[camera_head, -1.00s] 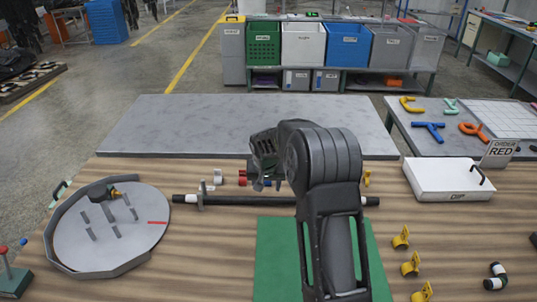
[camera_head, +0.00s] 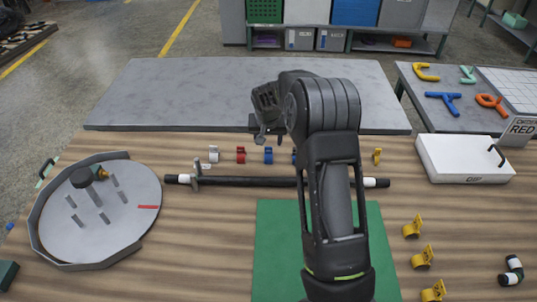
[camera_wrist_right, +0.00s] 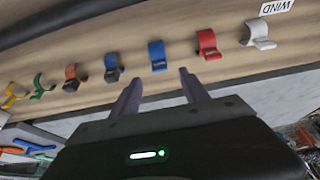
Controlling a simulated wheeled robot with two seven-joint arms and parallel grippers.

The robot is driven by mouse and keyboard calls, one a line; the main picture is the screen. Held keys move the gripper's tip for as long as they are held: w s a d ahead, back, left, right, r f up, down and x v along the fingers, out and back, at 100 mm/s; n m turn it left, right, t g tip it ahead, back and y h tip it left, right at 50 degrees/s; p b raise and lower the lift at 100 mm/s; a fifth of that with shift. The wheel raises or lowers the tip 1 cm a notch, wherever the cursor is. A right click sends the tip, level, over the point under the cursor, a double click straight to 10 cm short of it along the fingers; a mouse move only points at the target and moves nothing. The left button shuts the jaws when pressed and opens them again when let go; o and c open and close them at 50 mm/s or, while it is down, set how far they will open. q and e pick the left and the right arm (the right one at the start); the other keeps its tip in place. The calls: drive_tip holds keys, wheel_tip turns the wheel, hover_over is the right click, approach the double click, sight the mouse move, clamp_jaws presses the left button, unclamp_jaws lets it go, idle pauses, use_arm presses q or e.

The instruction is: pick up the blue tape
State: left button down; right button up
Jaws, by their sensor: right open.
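The blue tape (camera_head: 268,155) is a small blue curved piece standing in a row of coloured pieces on the wooden table. It also shows in the right wrist view (camera_wrist_right: 157,55), just beyond the gap between my right gripper's fingers. My right gripper (camera_wrist_right: 160,92) is open and empty, with the blue tape apart from its fingertips. In the head view my right gripper (camera_head: 264,132) is near the table's far edge, behind the row, and partly hidden by my arm. My left gripper is not in view.
A black bar (camera_head: 240,181) lies in front of the row. A round grey tray (camera_head: 110,220) is at left, a white box (camera_head: 460,165) at right.

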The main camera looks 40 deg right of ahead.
sight(268, 152)
drive_tip(key=shift+w+f, duration=0.15)
drive_tip(key=shift+f, duration=0.2)
drive_tip(key=b+x, duration=0.1)
drive_tip(key=x, duration=0.4)
drive_tip(key=shift+f+b, duration=0.15)
drive_tip(key=shift+b, duration=0.25)
drive_tip(key=shift+c, duration=0.5)
clamp_jaws()
